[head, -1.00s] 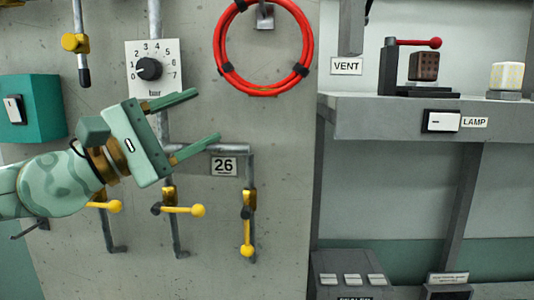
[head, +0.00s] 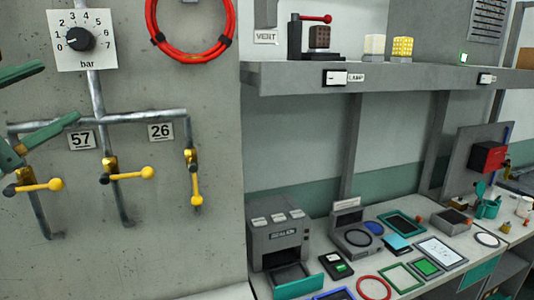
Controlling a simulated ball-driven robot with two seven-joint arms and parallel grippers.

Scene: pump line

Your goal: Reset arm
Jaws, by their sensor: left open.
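My left gripper (head: 60,92) is at the left edge of the head view, in front of the grey wall panel (head: 150,230). Its two green fingers are spread apart with nothing between them. The rest of the hand is cut off by the picture edge. The fingers overlap the area just below the bar dial (head: 80,38) and near the pipe (head: 110,117); I cannot tell whether they touch anything. My right gripper is not in view.
Yellow valve levers (head: 42,185) hang below the pipe; two lie sideways and the right one (head: 196,190) points down. A red hose coil (head: 228,40) hangs above. At right are a grey shelf (head: 400,80) and a bench with a sealer (head: 278,240) and several trays.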

